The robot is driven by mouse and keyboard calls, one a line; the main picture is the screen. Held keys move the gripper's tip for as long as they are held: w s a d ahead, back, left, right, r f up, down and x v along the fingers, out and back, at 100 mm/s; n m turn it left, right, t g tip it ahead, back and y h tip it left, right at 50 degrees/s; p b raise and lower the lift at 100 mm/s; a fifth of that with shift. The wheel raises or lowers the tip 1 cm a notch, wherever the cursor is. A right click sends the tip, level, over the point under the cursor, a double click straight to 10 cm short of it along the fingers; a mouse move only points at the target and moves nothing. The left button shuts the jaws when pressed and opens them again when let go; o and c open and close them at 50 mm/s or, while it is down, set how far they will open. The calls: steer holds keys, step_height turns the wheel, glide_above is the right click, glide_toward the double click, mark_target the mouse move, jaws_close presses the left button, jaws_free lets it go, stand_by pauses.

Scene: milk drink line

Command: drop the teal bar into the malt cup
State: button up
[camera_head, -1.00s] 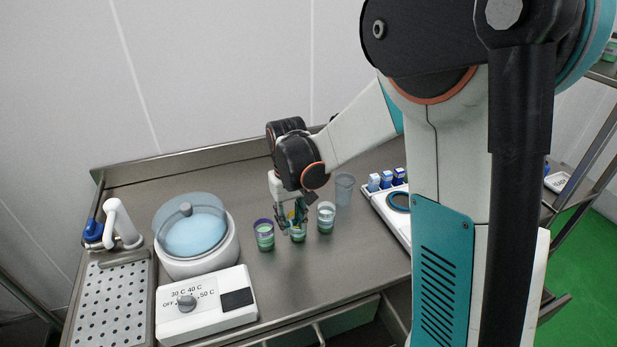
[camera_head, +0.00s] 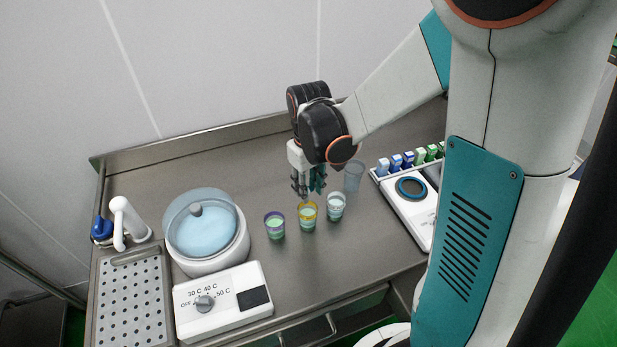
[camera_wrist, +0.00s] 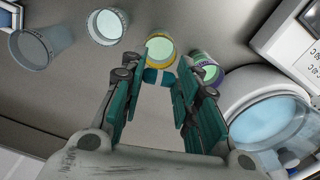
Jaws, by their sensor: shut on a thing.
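My gripper (camera_head: 308,190) is above and just behind the yellow-rimmed cup (camera_head: 307,218). In the wrist view, its fingers (camera_wrist: 158,88) are shut on the teal bar (camera_wrist: 156,77), which shows between the tips, partly hidden by them. The yellow-rimmed cup (camera_wrist: 160,50) lies just beyond the bar in that view. A purple-rimmed cup (camera_head: 275,226) stands to its left and a pale-rimmed cup (camera_head: 336,208) to its right. All three hold pale or greenish contents. No readable label shows which is the malt cup.
An empty clear cup (camera_head: 353,177) stands behind right. A round bath with a lid (camera_head: 205,235) and its dial box (camera_head: 223,302) are at left, beside a perforated drain tray (camera_head: 128,300). A scale (camera_head: 411,205) and several small coloured blocks (camera_head: 408,160) are at right.

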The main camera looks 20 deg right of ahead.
steer(key=shift+f+b, duration=1.55)
steer(key=shift+f, duration=0.8)
steer(key=o, duration=0.9)
steer(key=shift+c, duration=0.2)
steer(key=shift+r, duration=0.1)
step_height(320, 180, up, 12)
steer(key=shift+f, duration=0.1)
steer(key=s+r+m+t+b, duration=0.2)
steer(key=s+t, duration=0.5)
steer(key=s, duration=0.6)
steer(key=shift+r+m+b, duration=0.4)
steer(key=shift+r+m, duration=0.05)
steer(key=shift+m, duration=0.05)
